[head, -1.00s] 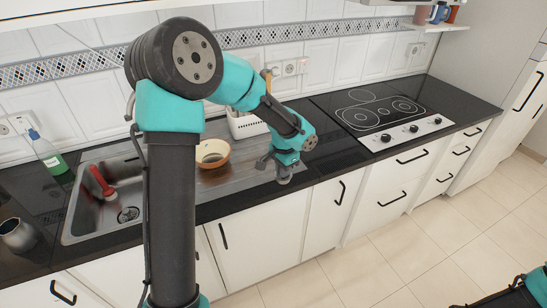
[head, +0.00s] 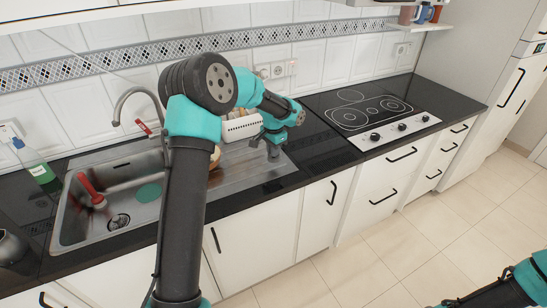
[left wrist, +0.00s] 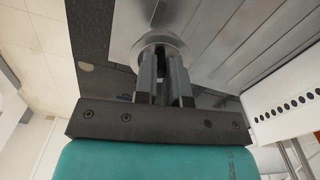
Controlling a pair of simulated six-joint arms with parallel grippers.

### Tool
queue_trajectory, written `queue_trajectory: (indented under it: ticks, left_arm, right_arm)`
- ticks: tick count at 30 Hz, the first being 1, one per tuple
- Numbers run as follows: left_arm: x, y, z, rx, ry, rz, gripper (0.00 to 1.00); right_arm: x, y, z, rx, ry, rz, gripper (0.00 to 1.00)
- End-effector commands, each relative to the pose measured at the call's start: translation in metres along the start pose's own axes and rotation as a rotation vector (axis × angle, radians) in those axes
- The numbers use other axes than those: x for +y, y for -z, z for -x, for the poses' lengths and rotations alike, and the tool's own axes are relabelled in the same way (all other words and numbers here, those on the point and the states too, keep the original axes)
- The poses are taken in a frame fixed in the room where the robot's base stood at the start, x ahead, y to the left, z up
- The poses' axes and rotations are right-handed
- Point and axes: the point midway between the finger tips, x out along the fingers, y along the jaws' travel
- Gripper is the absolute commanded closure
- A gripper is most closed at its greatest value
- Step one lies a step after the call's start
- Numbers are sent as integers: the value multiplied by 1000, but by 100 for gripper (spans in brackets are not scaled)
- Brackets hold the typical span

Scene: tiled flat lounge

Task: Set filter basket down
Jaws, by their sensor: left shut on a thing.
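My left gripper (head: 272,141) is over the right end of the ribbed steel draining board (head: 236,168), near the black counter. It is shut on the filter basket (head: 274,151), a small grey metal piece below the fingertips. In the left wrist view the basket (left wrist: 150,42) is a round metal rim at the tips of the fingers (left wrist: 162,75), with the steel board beyond it. The fingers hide part of it. I cannot tell whether the basket touches the board. My right gripper is not in view; only part of my right arm shows at the lower right.
A white perforated rack (head: 243,128) stands close behind my left gripper. A bowl (head: 214,157) is mostly hidden by my left arm. The sink (head: 75,215) with a red-handled tool (head: 91,190) is at left, the cooktop (head: 370,112) at right. Bare black counter (head: 315,150) lies between.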

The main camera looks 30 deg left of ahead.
Motion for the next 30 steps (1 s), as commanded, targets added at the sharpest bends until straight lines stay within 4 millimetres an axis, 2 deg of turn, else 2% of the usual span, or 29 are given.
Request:
queue_trajectory:
  ticks: [4,12,25,26,30]
  left_arm:
    - [0,0,-5,-1,-1,0,100]
    - [0,-1,-34,-1,0,0,100]
    - [0,0,-38,0,0,0,100]
    - [0,0,-38,0,0,0,87]
    - [0,0,-38,0,0,0,74]
  right_arm:
    - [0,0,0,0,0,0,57]
    - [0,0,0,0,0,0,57]
    - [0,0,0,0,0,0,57]
    - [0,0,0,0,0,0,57]
    - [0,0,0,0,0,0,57]
